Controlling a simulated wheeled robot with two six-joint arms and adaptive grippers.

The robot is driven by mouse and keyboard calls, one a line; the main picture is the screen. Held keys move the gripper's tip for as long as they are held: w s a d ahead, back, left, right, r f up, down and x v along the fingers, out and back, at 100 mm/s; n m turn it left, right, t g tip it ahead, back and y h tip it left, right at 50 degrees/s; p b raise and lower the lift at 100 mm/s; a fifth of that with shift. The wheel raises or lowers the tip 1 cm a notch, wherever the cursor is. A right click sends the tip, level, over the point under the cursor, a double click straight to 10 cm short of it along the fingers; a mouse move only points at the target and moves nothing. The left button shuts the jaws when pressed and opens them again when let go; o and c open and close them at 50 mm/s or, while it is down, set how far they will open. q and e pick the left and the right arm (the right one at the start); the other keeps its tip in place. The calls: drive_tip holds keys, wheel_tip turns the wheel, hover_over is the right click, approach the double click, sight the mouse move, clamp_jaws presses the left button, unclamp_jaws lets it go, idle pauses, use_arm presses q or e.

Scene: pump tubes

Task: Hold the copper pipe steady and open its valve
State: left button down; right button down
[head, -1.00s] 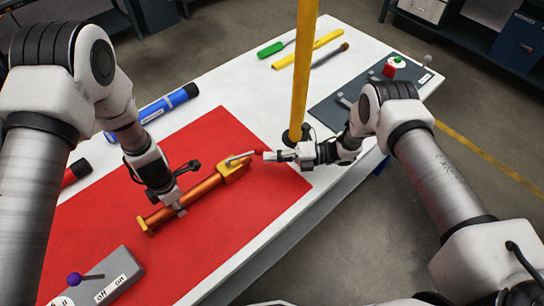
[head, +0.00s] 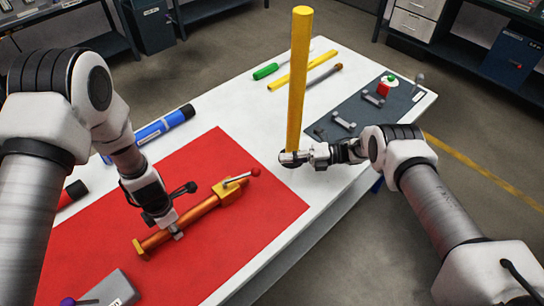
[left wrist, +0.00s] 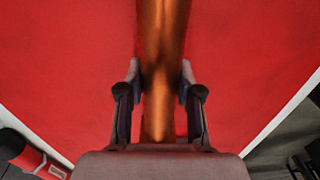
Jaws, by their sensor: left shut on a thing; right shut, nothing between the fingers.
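The copper pipe (head: 181,225) lies diagonally on a red mat (head: 110,215) in the head view. At its far right end is a yellow valve (head: 229,191) with a lever (head: 240,178) ending in a red tip. The lever runs close to the pipe's direction, angled slightly off it. My left gripper (head: 175,233) is shut on the pipe's middle part; the pipe (left wrist: 162,60) also runs between its fingers in the left wrist view. My right gripper (head: 289,157) is shut and empty, apart from the lever, over the white table edge by a yellow post.
The yellow post (head: 299,80) rises close to my right gripper. A grey switch box (head: 105,292) sits at the front left. A dark panel (head: 350,105) holds brackets and a red button box.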

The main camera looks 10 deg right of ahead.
drive_tip(key=shift+w, duration=0.1)
idle(0.3)
use_arm(q)
drive_tip(key=shift+w, duration=0.1)
use_arm(e)
drive_tip(key=shift+d, duration=0.1)
drive_tip(key=shift+s+d+t, duration=0.1)
drive_tip(key=shift+s+t, duration=0.1)
drive_tip(key=shift+t, duration=0.2)
drive_tip(key=s+m+t, duration=0.1)
drive_tip(key=s+t, duration=0.1)
drive_tip(key=s+d+m+t, duration=0.1)
drive_tip(key=s+m, duration=0.1)
drive_tip(key=s+d+r+m+t+h, duration=0.1)
drive_tip(key=s+m+t, duration=0.1)
drive_tip(key=shift+t, duration=0.3)
drive_tip(key=s+r+m+t+h, duration=0.3)
drive_tip(key=s+m+h, duration=0.15)
drive_tip(key=s, duration=0.55)
approach(242, 177)
drive_tip(key=w, duration=0.2)
drive_tip(key=w+f, duration=0.1)
drive_tip(key=w, duration=0.2)
drive_tip(key=shift+w+d, duration=0.1)
drive_tip(key=shift+w, duration=0.1)
drive_tip(key=shift+g, duration=0.3)
